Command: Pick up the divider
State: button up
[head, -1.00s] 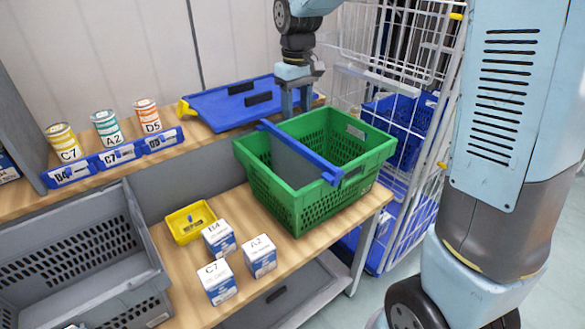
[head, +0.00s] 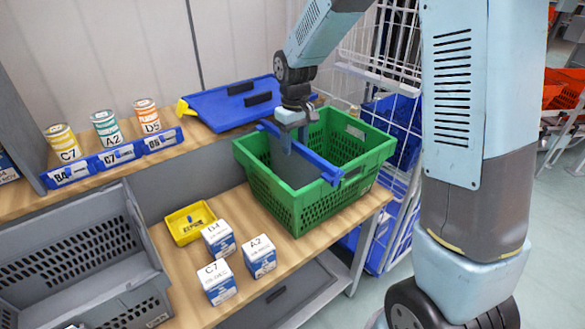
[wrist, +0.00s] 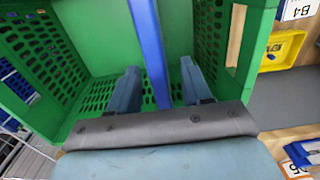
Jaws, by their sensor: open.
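The divider has a blue top bar (head: 312,158) and a grey panel, and it stands across the inside of the green tote (head: 272,195). The bar's ends rest at the tote's rim. My gripper (head: 287,145) is over the tote at the divider bar, left of the bar's middle. In the wrist view my gripper (wrist: 158,88) is open, with one finger on each side of the blue bar (wrist: 150,45). A gap shows between the bar and each finger. The fingers point down into the green tote (wrist: 95,40).
A blue tray (head: 235,108) lies on the upper shelf behind the tote. A yellow bin (head: 190,222) and white-blue boxes (head: 219,283) stand left of the tote. A grey crate (head: 75,250) is at the far left. A white wire cage (head: 400,110) stands close on the right.

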jog(key=shift+f, duration=1.3)
grip_shut()
